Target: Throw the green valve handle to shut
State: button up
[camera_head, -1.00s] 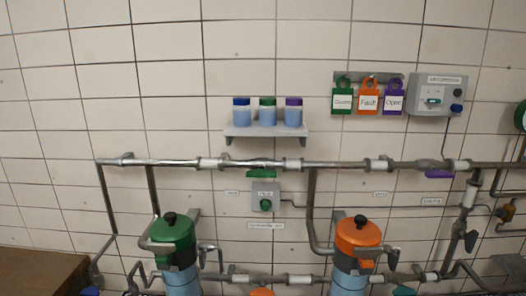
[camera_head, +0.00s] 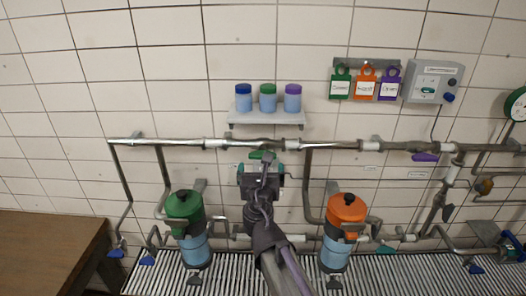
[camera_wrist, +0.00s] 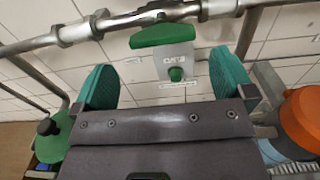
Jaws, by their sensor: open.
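A green valve handle (camera_head: 262,155) is on the horizontal grey pipe (camera_head: 230,143) in the middle of the wall. In the wrist view the handle (camera_wrist: 166,33) is a flat green bar lying roughly along the pipe. My gripper (camera_head: 261,171) is in front of the wall just below the handle. In the wrist view its two green finger pads (camera_wrist: 160,68) are wide apart with nothing between them. The handle is beyond the fingertips and seems clear of them. A grey box (camera_wrist: 176,60) with a green button is behind the gap; my gripper mostly hides it in the head view.
A green-topped pump (camera_head: 184,204) stands left of my arm and an orange-topped one (camera_head: 346,208) right. A shelf with jars (camera_head: 267,118) is above the pipe. A purple handle (camera_head: 425,157) is farther right. Another green handle (camera_head: 385,249) is low on the right.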

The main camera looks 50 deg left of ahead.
aim_at(263, 151)
jog(key=x, duration=0.9)
jog(key=shift+w+a, duration=0.1)
jog(key=shift+w, duration=0.1)
jog(key=c, duration=0.6)
jog(key=shift+c, duration=0.2)
jog(key=shift+m, duration=0.4)
jog(key=m, duration=0.8)
jog(key=shift+m, duration=0.4)
jog(key=m, duration=0.4)
jog(key=shift+w+d+f+m, duration=0.1)
jog(key=shift+d+m, duration=0.1)
jog(key=shift+m, duration=2.1)
jog(key=shift+f, duration=0.1)
